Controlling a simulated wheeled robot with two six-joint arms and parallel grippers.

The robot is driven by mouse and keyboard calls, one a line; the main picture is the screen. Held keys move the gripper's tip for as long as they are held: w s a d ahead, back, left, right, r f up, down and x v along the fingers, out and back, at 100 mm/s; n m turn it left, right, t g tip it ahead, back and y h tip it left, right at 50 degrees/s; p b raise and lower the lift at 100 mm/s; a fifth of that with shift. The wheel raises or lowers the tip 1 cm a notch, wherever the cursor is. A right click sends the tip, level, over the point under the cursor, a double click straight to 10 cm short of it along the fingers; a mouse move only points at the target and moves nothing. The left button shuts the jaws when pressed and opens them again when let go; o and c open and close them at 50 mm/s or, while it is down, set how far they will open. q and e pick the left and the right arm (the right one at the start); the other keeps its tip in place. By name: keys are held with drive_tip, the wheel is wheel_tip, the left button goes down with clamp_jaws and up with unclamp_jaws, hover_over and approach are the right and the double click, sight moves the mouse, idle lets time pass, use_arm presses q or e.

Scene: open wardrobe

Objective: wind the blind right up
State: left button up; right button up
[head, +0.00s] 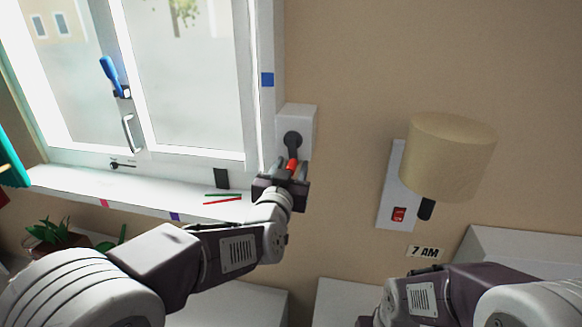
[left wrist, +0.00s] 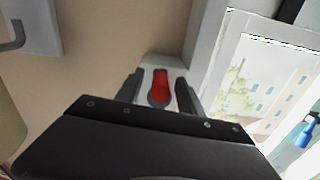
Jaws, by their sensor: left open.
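The blind's winder is a white box (head: 303,118) on the wall beside the window's right edge. A dark crank arm (head: 292,140) hangs down from it and ends in a red handle (head: 292,165). My left gripper (head: 290,171) is at the red handle, which also shows between its fingers in the left wrist view (left wrist: 160,88). The fingers are open, one on each side of the handle, and I cannot see a clear grip. The blind itself is not visible; the panes in view are uncovered. My right gripper is outside the view; only its arm shows at lower right.
The window (head: 190,80) has a blue handle (head: 110,75). Its sill (head: 140,190) carries red and green sticks and a small dark block (head: 222,178). A lamp (head: 447,157) and red switch (head: 399,214) are to the right. A plant (head: 55,236) stands lower left.

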use_arm(q)
drive_tip(key=shift+c, duration=0.4)
clamp_jaws()
drive_tip(key=shift+d+n, duration=0.2)
drive_tip(key=shift+n, duration=0.3)
